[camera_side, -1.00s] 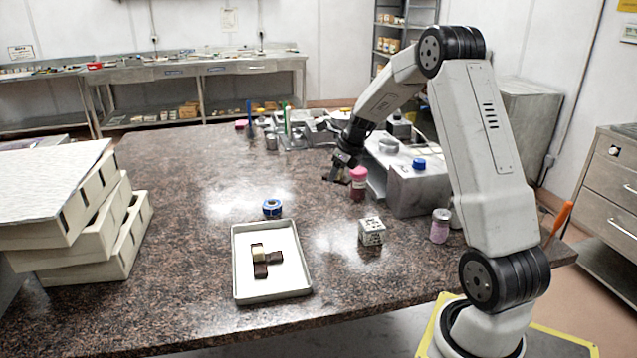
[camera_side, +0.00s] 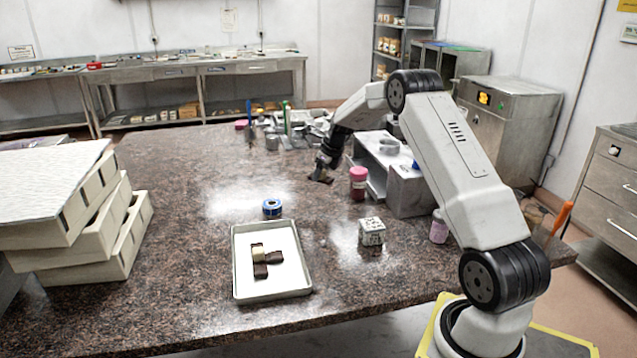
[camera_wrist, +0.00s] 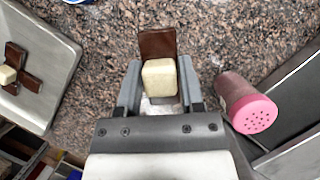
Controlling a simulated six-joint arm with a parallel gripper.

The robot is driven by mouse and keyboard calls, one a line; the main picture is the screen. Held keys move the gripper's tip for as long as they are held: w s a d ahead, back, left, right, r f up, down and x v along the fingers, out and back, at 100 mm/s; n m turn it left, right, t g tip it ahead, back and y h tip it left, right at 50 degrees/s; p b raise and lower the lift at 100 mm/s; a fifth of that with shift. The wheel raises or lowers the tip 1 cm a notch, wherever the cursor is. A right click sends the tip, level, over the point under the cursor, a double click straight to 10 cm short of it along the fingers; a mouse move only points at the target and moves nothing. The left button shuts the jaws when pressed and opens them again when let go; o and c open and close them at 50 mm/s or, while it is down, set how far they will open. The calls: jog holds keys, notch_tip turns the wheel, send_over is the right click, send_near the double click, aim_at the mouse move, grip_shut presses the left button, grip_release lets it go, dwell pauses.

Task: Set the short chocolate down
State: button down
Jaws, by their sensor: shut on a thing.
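My gripper (camera_side: 321,176) is low over the far middle of the granite counter, left of the pink-lidded jar. In the wrist view my gripper (camera_wrist: 157,85) is shut on a chocolate with a cream block (camera_wrist: 160,78) and a flat brown part (camera_wrist: 157,43) beyond it. The chocolate is a small dark shape (camera_side: 325,181) in the side view, and I cannot tell whether it touches the counter.
The pink-lidded jar (camera_side: 358,184) stands close to the right of my gripper, beside a grey metal unit (camera_side: 405,190). A blue tape roll (camera_side: 272,207) and a white printed cube (camera_side: 371,231) stand nearer. Stacked moulds (camera_side: 90,220) fill the left. The counter's middle left is clear.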

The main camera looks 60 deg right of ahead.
send_over(310, 198)
jog(key=s, duration=0.2)
jog(key=shift+w+a+f, duration=0.1)
jog(key=shift+w+f, duration=0.05)
jog(key=shift+f, duration=2.45)
jog(key=shift+w+f, duration=0.1)
jog(key=shift+f, duration=1.65)
jog(key=shift+f, duration=0.1)
jog(key=shift+c, duration=1.1)
grip_release()
jog(key=v, duration=1.2)
